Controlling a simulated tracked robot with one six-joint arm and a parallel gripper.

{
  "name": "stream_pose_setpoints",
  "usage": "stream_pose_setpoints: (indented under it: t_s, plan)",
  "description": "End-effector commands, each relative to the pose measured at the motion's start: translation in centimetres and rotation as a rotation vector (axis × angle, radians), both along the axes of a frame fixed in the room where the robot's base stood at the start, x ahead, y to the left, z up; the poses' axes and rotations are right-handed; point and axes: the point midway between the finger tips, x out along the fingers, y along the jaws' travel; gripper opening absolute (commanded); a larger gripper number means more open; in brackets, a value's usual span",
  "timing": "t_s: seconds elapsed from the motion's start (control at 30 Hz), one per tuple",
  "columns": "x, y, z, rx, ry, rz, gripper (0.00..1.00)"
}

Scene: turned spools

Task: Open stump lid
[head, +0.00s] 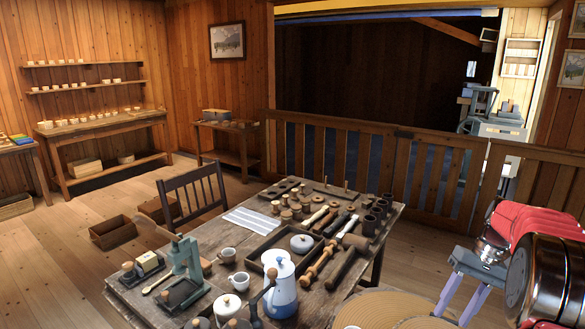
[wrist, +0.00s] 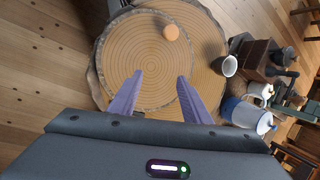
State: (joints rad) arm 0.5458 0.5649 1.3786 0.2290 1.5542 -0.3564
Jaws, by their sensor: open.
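The stump (wrist: 205,35) is a wide round of ringed wood with a bark edge, seen from above in the wrist view. Its lid (wrist: 120,60) is a paler ringed disc lying on it, with a small round tan knob (wrist: 171,32) near its far edge. Part of the stump top also shows at the bottom of the head view (head: 372,308). My gripper (wrist: 160,76) is open and empty, its two purple fingers spread over the lid, short of the knob in the picture. In the head view my gripper (head: 457,312) shows above the stump at the lower right.
A white mug (wrist: 229,66) stands at the stump's right side. Beyond it is the crowded workbench (head: 220,268) with a blue-and-white pot (head: 281,285), mallets and spools. A wooden railing (head: 345,165) runs behind. Plank floor is bare left of the stump in the wrist view.

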Motion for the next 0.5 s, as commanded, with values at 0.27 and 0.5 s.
stream_pose_setpoints:
  t_s: [0.27,0.5]
  plan:
    - [-2.4,3.2,0.9,-0.129,-0.042,-0.058,0.44]
    - [-4.7,6.2,2.1,-0.218,-0.102,-0.081,0.44]
